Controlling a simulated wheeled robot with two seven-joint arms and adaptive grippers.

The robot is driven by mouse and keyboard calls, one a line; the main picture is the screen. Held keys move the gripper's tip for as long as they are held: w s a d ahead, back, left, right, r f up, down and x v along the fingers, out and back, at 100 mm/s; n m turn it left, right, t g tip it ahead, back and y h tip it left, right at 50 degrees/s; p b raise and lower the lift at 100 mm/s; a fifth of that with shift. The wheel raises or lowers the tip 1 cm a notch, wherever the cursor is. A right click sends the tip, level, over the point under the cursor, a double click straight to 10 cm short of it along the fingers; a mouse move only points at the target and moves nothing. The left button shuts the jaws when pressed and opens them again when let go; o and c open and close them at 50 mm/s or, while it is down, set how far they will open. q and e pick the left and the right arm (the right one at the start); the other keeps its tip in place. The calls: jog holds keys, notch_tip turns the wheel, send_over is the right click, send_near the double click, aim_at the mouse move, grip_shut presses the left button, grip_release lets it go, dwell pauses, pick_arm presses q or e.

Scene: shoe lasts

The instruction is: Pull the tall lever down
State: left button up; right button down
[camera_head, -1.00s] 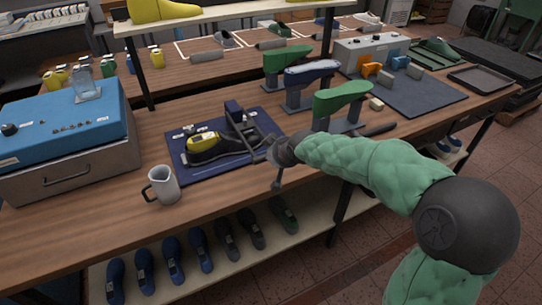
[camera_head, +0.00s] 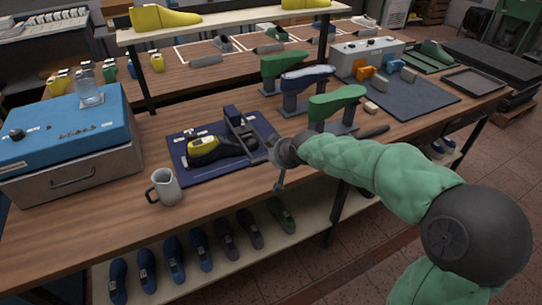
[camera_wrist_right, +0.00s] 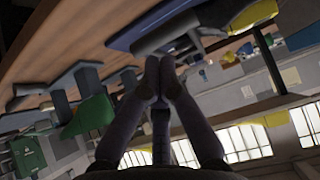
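A press-like fixture with a dark blue upright block (camera_head: 232,116) and a grey bar (camera_head: 246,138) stands on a blue mat (camera_head: 187,176). A yellow and black shoe last (camera_head: 208,150) lies in it. I cannot clearly tell which part is the tall lever; the grey bar slants toward my right gripper (camera_head: 271,151). This gripper is at the fixture's right end, and contact is unclear. In the right wrist view its fingers (camera_wrist_right: 158,78) are together with nothing visible between them. A grey cylinder (camera_wrist_right: 165,36) lies just beyond the fingertips. My left gripper is not in view.
A grey mug (camera_head: 166,187) stands front left of the mat. A blue-topped case (camera_head: 72,181) is at the left. Green (camera_head: 337,102) and blue lasts on stands are behind my right forearm. The tabletop between mug and front edge is clear.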

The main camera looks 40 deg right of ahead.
jog(key=s+a, duration=0.1)
jog(key=s, duration=0.6)
jog(key=shift+a+p, duration=0.3)
jog(key=shift+p, duration=0.1)
jog(key=shift+r, duration=0.1)
jog(key=w+a+f+g+y, duration=0.2)
jog(key=a+f, duration=0.5)
jog(key=f, duration=0.5)
jog(key=w+a+f+g+y, duration=0.2)
jog(key=a+f, duration=0.5)
jog(key=f, duration=0.4)
jog(key=s+a+f+g+y, duration=0.2)
jog(key=s+a+f+g, duration=0.2)
jog(key=s+a+f, duration=0.9)
jog(key=a+x, duration=0.1)
jog(key=x, duration=0.4)
jog(key=shift+s, duration=0.25)
jog(key=shift+a+r, duration=0.1)
jog(key=shift+a, duration=0.05)
